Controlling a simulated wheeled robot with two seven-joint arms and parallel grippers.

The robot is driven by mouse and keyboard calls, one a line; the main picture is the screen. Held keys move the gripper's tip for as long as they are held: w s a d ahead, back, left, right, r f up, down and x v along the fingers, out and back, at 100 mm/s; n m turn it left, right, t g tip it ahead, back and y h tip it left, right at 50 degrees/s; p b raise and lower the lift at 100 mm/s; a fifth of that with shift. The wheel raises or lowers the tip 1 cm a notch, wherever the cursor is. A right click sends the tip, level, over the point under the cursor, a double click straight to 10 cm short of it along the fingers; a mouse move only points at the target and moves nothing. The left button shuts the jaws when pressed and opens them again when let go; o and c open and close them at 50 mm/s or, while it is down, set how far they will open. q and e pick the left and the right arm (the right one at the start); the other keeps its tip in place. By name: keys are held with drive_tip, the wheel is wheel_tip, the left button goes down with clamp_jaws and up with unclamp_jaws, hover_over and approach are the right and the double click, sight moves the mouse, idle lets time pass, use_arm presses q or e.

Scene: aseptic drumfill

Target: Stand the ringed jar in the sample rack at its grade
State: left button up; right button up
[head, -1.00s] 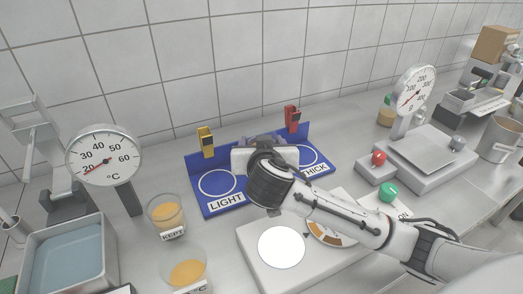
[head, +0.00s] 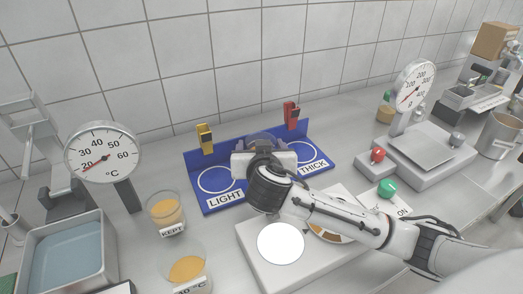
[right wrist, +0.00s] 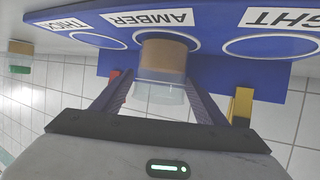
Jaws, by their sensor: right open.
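The blue sample rack (head: 195,189) stands against the wall with rings marked LIGHT and THICK; in the right wrist view, which is upside down, its middle ring is marked AMBER. A clear jar with amber-brown contents (right wrist: 166,58) stands in that AMBER ring. In the head view only its clear rim (head: 262,139) shows behind my right gripper (head: 264,158). In the wrist view my right gripper (right wrist: 163,95) is open, its fingers on either side of the jar, with gaps to it. My left gripper is not in view.
A KEPT jar (head: 165,212) and another jar (head: 187,268) stand at front left, near a water bath (head: 65,252) and thermometer dial (head: 103,155). A white plate (head: 281,243) lies below my arm. A dial scale (head: 425,147) stands right. Yellow (head: 205,139) and red (head: 291,115) clips top the rack.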

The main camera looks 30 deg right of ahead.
drive_tip(key=v, duration=1.2)
drive_tip(key=shift+s+f, duration=0.1)
